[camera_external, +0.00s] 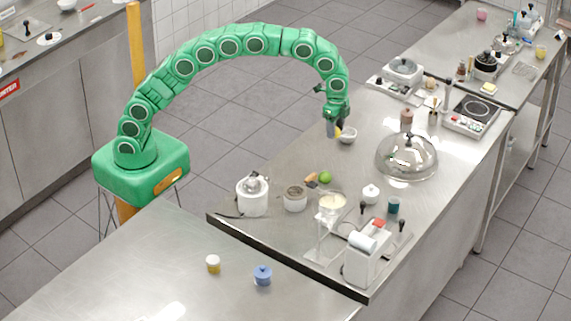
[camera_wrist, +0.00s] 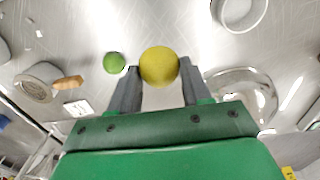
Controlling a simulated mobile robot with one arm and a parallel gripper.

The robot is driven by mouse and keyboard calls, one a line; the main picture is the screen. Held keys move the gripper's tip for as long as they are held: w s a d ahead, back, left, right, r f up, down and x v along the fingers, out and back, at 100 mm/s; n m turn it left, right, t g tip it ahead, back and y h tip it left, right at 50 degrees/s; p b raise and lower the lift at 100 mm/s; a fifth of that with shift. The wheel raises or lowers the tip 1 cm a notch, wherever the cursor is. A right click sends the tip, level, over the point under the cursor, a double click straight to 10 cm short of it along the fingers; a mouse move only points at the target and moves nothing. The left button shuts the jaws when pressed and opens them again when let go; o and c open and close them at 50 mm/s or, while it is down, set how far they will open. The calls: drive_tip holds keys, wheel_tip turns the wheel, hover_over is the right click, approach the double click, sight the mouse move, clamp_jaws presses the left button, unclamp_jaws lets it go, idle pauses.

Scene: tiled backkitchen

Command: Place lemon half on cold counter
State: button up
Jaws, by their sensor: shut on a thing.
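The lemon half (camera_wrist: 159,66) is a round yellow piece between my two fingertips in the wrist view; its cut face does not show. It is a small yellow spot (camera_external: 339,132) in the external view. Any gap between lemon half and worktop is hard to judge. A steel counter (camera_external: 40,125) stands at the left edge, behind my base. A red sign on its front is cut off, with only "NTER" readable.
A green lime (camera_external: 325,177) and a grey pot (camera_external: 294,198) stand towards the front. A clear dome (camera_external: 407,155) is to the right. A juicer (camera_external: 252,195) stands near the worktop's left corner. Tiled floor separates the worktop from the left counter.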

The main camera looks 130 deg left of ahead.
drive_tip(key=w+a+f, duration=0.2)
drive_tip(key=w, duration=0.1)
hover_over(356, 162)
drive_tip(key=shift+s+d+f, duration=0.1)
drive_tip(key=shift+d+f, duration=0.05)
drive_tip(key=shift+f, duration=1.15)
drive_tip(key=shift+d+f, duration=0.1)
drive_tip(key=shift+f, duration=1.15)
drive_tip(key=shift+f, duration=0.1)
drive_tip(key=shift+a+f, duration=0.1)
drive_tip(key=shift+f, duration=1.55)
drive_tip(key=shift+f, duration=0.15)
drive_tip(key=o, duration=1)
drive_tip(key=shift+o, duration=0.2)
